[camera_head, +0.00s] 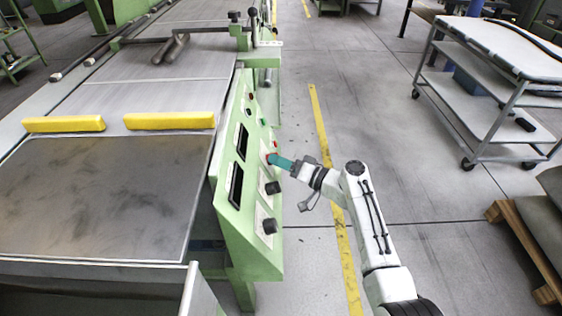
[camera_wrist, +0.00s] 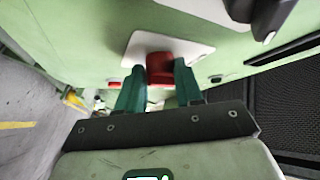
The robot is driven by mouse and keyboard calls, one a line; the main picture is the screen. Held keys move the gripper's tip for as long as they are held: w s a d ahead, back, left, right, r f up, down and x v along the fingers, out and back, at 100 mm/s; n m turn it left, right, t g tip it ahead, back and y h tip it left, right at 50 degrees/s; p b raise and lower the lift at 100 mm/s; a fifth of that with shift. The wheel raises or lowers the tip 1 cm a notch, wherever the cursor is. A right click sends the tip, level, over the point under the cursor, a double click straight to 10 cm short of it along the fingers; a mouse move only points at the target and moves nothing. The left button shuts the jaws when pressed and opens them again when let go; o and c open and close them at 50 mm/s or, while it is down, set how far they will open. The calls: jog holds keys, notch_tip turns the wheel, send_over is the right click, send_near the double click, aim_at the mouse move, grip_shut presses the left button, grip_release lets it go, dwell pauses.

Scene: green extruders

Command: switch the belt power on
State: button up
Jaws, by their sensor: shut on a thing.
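The green control panel (camera_head: 232,215) is on the side of the machine in the head view. A red switch knob (camera_wrist: 160,68) sits on a white plate (camera_wrist: 135,47) on the panel in the wrist view. My gripper (camera_wrist: 158,80) has teal fingers, one on each side of the red knob, and is shut on it. In the head view my gripper (camera_head: 276,160) reaches the panel from the right, and a bit of red shows at its tip. The fingers hide the knob's sides, and I cannot tell its turned position.
Black knobs (camera_head: 269,226) and dark display windows (camera_head: 236,186) are on the same panel. Yellow bars (camera_head: 168,120) lie across the machine bed. A grey cart (camera_head: 490,80) stands at the right. The floor right of the panel is open, with a yellow line (camera_head: 335,200).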

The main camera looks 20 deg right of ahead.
jog(key=shift+r+p, duration=0.2)
jog(key=shift+p, duration=0.1)
jog(key=shift+w+a+r+m+g+h+p, duration=0.2)
jog(key=shift+m+g+h+p, duration=0.65)
jog(key=shift+m+p, duration=1.45)
jog(key=shift+s+r+m+g+h+p, duration=0.25)
jog(key=shift+m+g+h+p, duration=0.65)
jog(key=shift+p, duration=2.45)
jog(key=shift+w+a+r+m+g+h+p, duration=0.15)
jog(key=shift+r+m+g+h+p, duration=0.25)
jog(key=shift+m+h+p, duration=1.4)
jog(key=shift+d+f+m+g+y+p, duration=0.1)
jog(key=shift+f+m+g+y+p, duration=0.15)
jog(key=shift+m+y+p, duration=0.65)
jog(key=shift+n+h+p, duration=0.25)
jog(key=shift+n+p, duration=0.05)
jog(key=shift+n, duration=0.1)
jog(key=o, duration=1)
jog(key=shift+r, duration=0.1)
jog(key=p+v, duration=0.3)
jog(key=v, duration=0.7)
jog(key=shift+s+d+r+p, duration=0.15)
jog(key=shift+s+p, duration=0.15)
jog(key=shift+p, duration=0.05)
